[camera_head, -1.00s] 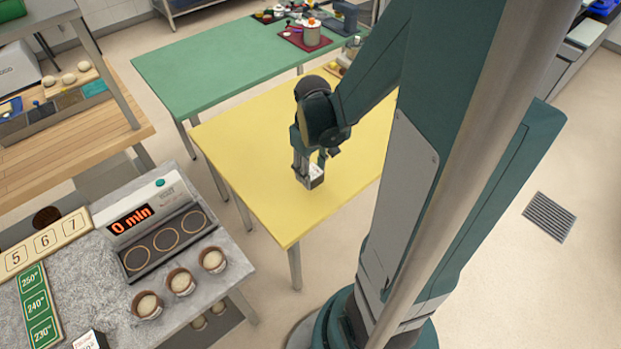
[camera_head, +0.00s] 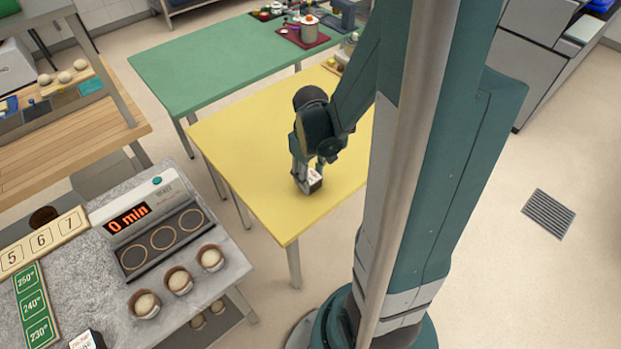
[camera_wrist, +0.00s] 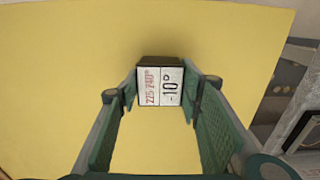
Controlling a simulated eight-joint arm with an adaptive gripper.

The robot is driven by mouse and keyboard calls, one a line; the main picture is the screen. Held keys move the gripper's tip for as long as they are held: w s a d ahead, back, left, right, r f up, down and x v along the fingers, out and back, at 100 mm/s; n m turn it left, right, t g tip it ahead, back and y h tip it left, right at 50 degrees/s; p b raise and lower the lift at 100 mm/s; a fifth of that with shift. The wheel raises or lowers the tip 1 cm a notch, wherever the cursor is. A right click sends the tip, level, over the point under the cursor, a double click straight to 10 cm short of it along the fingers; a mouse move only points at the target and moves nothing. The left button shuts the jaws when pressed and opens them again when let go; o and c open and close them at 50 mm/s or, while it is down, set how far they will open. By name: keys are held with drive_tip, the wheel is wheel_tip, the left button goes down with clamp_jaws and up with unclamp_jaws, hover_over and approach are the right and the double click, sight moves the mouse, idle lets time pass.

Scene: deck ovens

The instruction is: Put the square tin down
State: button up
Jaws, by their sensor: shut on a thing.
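The square tin (camera_head: 315,184) is a small dark box with a white face. In the wrist view the tin (camera_wrist: 160,84) shows printed text, "225-240°" in red and "-10°" in black. My gripper (camera_head: 306,180) is shut on it, with one green finger on each side in the wrist view (camera_wrist: 160,90). My wrist hides part of the tin from above in the head view.
The yellow tabletop around the tin is clear. A green table (camera_head: 215,65) stands behind it, with a red tray (camera_head: 305,40) at its far end.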

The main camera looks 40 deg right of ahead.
sight(310, 177)
drive_tip(key=shift+f, duration=0.25)
drive_tip(key=o, duration=1)
drive_tip(key=shift+r, duration=0.3)
wheel_tip(310, 177, up, 12)
drive_tip(key=p, duration=0.2)
drive_tip(key=shift+p, duration=0.35)
drive_tip(key=shift+f, duration=0.1)
drive_tip(key=shift+a, duration=0.1)
idle(0.4)
drive_tip(key=s+a+r+t, duration=0.1)
drive_tip(key=a+r+t, duration=0.2)
drive_tip(key=a+r, duration=0.4)
drive_tip(key=a+r+t, duration=0.4)
drive_tip(key=a+r, duration=0.4)
drive_tip(key=a, duration=0.4)
drive_tip(key=shift+s+a+r, duration=0.3)
drive_tip(key=shift+s+a, duration=0.05)
drive_tip(key=shift+a, duration=0.05)
